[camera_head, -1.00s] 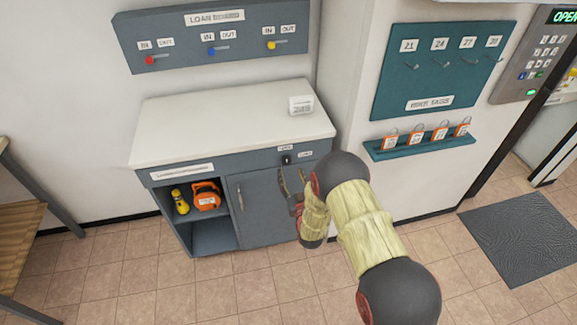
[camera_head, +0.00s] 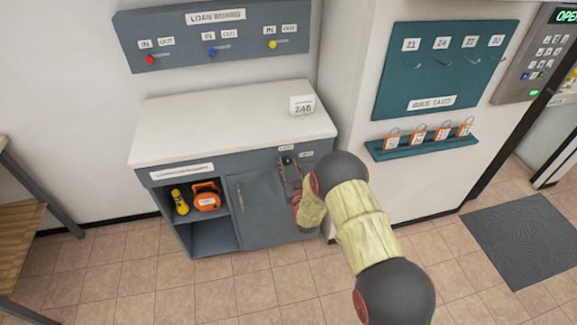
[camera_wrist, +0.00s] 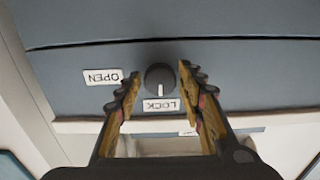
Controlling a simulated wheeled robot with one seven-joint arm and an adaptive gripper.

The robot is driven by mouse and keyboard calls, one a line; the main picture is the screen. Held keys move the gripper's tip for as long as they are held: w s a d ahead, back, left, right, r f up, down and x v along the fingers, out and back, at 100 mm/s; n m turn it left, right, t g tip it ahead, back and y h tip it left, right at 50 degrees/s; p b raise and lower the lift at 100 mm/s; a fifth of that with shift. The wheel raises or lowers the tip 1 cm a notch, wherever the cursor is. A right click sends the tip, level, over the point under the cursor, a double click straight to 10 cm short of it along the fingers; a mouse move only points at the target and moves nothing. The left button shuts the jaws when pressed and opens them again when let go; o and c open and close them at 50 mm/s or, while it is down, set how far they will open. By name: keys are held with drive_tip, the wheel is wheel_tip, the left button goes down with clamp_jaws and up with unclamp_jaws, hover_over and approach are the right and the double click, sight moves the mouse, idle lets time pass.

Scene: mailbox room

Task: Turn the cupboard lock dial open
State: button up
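The lock dial (camera_wrist: 159,79) is a dark round knob on the cupboard's grey-blue front. In the wrist view its pale pointer mark points at the LOCK label (camera_wrist: 160,104); the OPEN label (camera_wrist: 102,77) is to the left. My gripper (camera_wrist: 158,80) is open, with one finger on each side of the dial and gaps between. In the head view my gripper (camera_head: 290,172) is at the upper right of the cupboard (camera_head: 262,208), and the dial is largely hidden there.
The white countertop (camera_head: 225,122) holds a small white number block (camera_head: 302,105). The open shelf at left holds a yellow torch (camera_head: 180,201) and an orange case (camera_head: 206,196). A tag ledge (camera_head: 425,147) is on the wall at right. The tiled floor in front is clear.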

drive_tip(key=c, duration=0.8)
drive_tip(key=shift+m, duration=0.3)
drive_tip(key=m+b, duration=0.2)
drive_tip(key=m, duration=0.1)
drive_tip(key=shift+b, duration=0.35)
drive_tip(key=m+b, duration=0.1)
drive_tip(key=m, duration=0.2)
drive_tip(key=shift+a, duration=0.1)
drive_tip(key=m+b, duration=0.3)
drive_tip(key=m, duration=0.2)
drive_tip(key=shift+r+m, duration=0.1)
drive_tip(key=shift+m, duration=0.2)
drive_tip(key=m+b, duration=0.2)
drive_tip(key=m, duration=0.3)
drive_tip(key=shift+r+m, duration=0.1)
drive_tip(key=shift+m, duration=0.2)
